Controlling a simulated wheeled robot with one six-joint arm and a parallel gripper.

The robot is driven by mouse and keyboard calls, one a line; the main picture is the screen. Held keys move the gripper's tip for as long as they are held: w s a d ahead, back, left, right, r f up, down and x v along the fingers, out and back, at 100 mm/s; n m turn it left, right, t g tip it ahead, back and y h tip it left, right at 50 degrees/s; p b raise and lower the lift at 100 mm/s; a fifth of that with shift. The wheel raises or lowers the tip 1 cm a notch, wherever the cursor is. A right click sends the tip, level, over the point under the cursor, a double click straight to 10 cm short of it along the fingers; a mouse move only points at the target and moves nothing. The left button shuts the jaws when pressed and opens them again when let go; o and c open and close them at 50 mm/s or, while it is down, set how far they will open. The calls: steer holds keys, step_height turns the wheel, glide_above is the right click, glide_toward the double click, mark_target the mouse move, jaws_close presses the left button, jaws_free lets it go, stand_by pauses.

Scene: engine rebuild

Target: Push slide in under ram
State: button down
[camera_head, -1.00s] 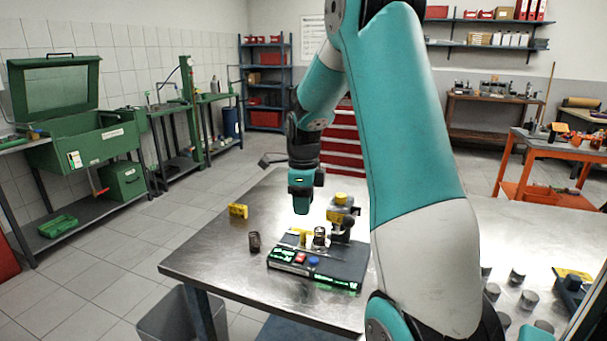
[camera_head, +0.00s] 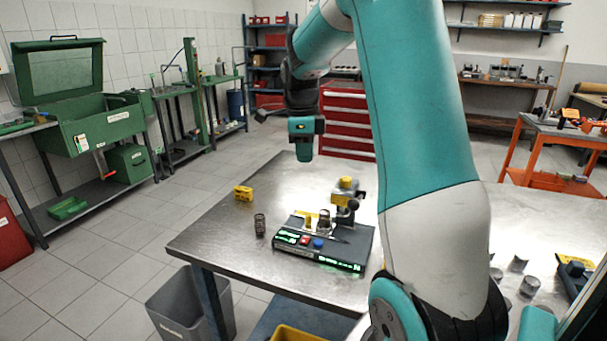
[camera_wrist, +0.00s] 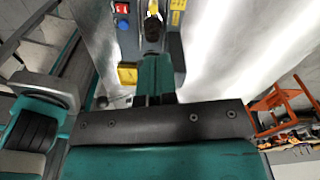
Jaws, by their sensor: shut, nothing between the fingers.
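The spring tester (camera_head: 320,262) stands on the steel bench, with a green-lit front, a red button and a blue button. Its upright with the ram (camera_head: 347,196) has a yellow top and stands at the back right of the base. A yellow piece (camera_head: 308,219), seemingly the slide's, is on the base left of the upright. A coil spring (camera_head: 324,221) stands beside it, left of the upright; whether it is under the ram I cannot tell. My gripper (camera_head: 305,155) is shut and empty, above and behind the tester. The wrist view shows my gripper (camera_wrist: 155,82) with the tester's buttons beyond.
Another coil spring (camera_head: 260,224) stands on the bench (camera_head: 205,245) left of the tester. A yellow block (camera_head: 243,192) lies at the bench's left edge. Several grey cylinders (camera_head: 530,286) are at the right. A grey bin (camera_head: 185,308) stands on the floor below.

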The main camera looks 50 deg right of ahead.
steer(key=w+a+f+n+g+h+p, duration=0.45)
steer(key=w+a+f+n+p, duration=0.35)
steer(key=n, duration=0.4)
steer(key=shift+h, duration=0.25)
steer(key=x, duration=0.3)
steer(key=d+p+x, duration=0.1)
steer(key=x, duration=0.2)
steer(key=w+p+x, duration=0.1)
steer(key=x, duration=0.2)
steer(key=shift+d, duration=0.3)
steer(key=s+p, duration=0.2)
steer(key=shift+s+d, duration=0.25)
steer(key=shift+s, duration=0.05)
steer(key=shift+s+d+f+p, duration=0.1)
steer(key=shift+s+f+p, duration=0.1)
steer(key=shift+s+p, duration=0.35)
steer(key=shift+s, duration=0.15)
steer(key=shift+f, duration=0.1)
